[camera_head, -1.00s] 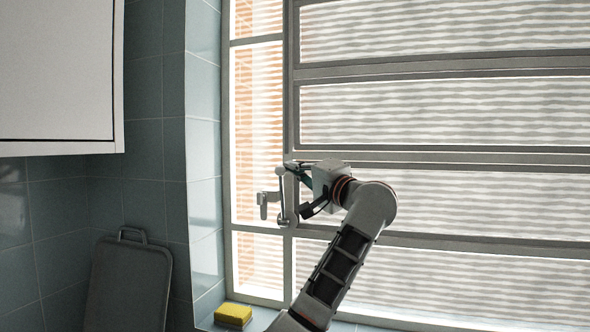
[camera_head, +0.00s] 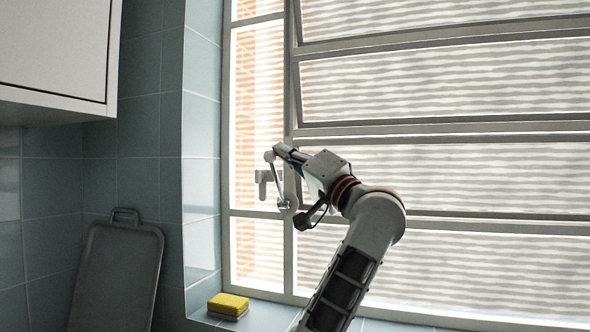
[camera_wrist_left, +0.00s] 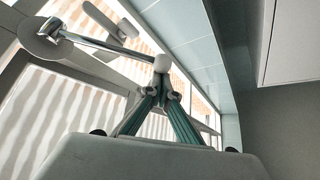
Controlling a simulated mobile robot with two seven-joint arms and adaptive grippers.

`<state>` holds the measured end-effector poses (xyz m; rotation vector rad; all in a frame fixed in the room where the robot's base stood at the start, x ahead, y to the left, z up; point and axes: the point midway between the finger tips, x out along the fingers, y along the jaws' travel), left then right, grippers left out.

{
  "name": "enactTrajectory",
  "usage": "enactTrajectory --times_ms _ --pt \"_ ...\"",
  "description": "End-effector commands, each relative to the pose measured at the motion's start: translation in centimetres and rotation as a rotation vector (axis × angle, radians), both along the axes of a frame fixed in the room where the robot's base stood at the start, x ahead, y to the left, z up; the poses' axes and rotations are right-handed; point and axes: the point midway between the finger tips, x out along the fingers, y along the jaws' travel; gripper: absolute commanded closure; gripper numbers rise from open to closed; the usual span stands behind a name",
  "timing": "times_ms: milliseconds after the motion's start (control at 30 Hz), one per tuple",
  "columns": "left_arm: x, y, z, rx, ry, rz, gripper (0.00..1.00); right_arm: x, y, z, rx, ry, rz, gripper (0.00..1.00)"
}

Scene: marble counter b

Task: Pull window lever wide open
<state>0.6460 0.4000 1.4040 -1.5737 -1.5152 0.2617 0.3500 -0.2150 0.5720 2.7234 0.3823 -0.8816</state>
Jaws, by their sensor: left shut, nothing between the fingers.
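The window lever (camera_head: 279,182) is a metal rod with a round end knob, on a pivot at the window frame's left upright. It leans up and to the left from its pivot. In the left wrist view the lever (camera_wrist_left: 105,45) runs from its pivot to a pale knob just beyond my fingertips. My left gripper (camera_head: 280,151) is shut with nothing between its fingers, its tips at or beside the knob. It also shows in the left wrist view (camera_wrist_left: 165,88), its greenish fingers close together. The window (camera_head: 440,85) has wide slatted panes, the upper ones tilted. My right gripper is out of view.
A second small handle (camera_head: 262,184) sits left of the lever. A yellow sponge (camera_head: 228,304) lies on the sill below. A dark board (camera_head: 118,270) leans on the tiled wall at left, under a white cabinet (camera_head: 60,50).

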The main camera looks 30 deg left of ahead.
Motion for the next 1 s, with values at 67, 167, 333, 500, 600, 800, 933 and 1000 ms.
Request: enactTrajectory --times_ms 67,167,333,500,600,800,933,1000 --pt "0.0 -0.1 -2.2 0.016 -0.048 0.002 1.00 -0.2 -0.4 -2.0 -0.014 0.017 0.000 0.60" --pt "-1.0 -0.3 -3.0 0.037 -0.134 0.002 1.00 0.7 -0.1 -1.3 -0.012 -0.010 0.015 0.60" --pt "-2.8 -0.8 -4.1 0.059 -0.240 -0.002 1.00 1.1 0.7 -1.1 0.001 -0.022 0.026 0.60" --pt "-4.2 -1.0 -5.2 0.056 -0.242 0.000 1.00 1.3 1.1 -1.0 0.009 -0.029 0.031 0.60" --pt "-4.8 -1.1 -5.8 0.057 -0.243 0.000 1.00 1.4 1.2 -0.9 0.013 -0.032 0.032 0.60" --pt "-5.5 -1.3 -6.8 0.058 -0.243 0.001 1.00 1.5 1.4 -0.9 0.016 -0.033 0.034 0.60" --pt "-5.8 -1.3 -7.2 0.058 -0.244 0.001 1.00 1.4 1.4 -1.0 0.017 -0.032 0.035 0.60" --pt "-5.8 -1.3 -7.3 0.058 -0.245 0.000 1.00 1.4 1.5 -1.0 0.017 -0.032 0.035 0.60"
